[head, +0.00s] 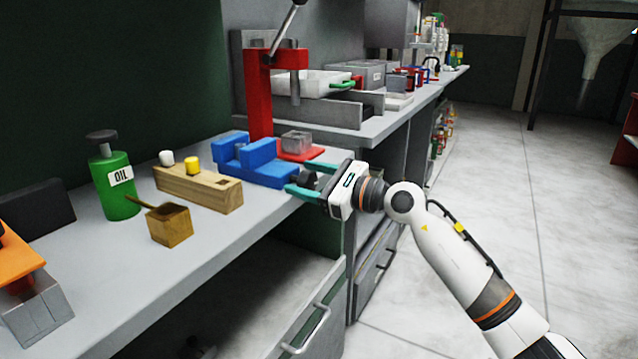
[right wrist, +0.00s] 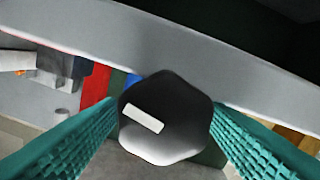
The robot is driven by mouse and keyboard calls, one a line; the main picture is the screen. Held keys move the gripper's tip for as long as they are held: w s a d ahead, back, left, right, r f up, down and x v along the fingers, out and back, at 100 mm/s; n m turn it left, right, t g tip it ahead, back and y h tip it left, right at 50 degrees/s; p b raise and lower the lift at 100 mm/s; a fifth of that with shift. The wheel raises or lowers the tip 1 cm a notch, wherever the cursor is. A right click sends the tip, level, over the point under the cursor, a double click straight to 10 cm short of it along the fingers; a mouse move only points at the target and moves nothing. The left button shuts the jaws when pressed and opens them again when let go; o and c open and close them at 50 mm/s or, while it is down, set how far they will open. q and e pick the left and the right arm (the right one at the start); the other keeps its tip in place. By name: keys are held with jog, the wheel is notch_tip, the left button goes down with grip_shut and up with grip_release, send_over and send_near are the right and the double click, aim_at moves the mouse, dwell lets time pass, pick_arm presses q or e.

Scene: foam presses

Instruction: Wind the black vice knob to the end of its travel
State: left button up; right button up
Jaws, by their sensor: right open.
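The blue vice (head: 262,172) sits at the front edge of the bench, left of my right gripper. Its black knob (head: 308,180) faces the aisle. My right gripper (head: 302,176) is open, with its teal fingers on either side of the knob. In the right wrist view the knob (right wrist: 165,118) is a dark, many-sided cap with a white bar mark that lies slanted. The fingers of my right gripper (right wrist: 165,108) flank it left and right; whether they touch it I cannot tell. The screw behind the knob is hidden. My left gripper is not in view.
A red press (head: 259,95) with a red base holding a clear block stands behind the vice. A wooden block (head: 198,188) with white and yellow pegs, a green oil can (head: 117,188) and a brown box (head: 169,225) stand left. The aisle floor is clear.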

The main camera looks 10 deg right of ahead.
jog(key=shift+s+a+f, duration=0.1)
jog(key=shift+a+f, duration=0.05)
jog(key=shift+f, duration=0.1)
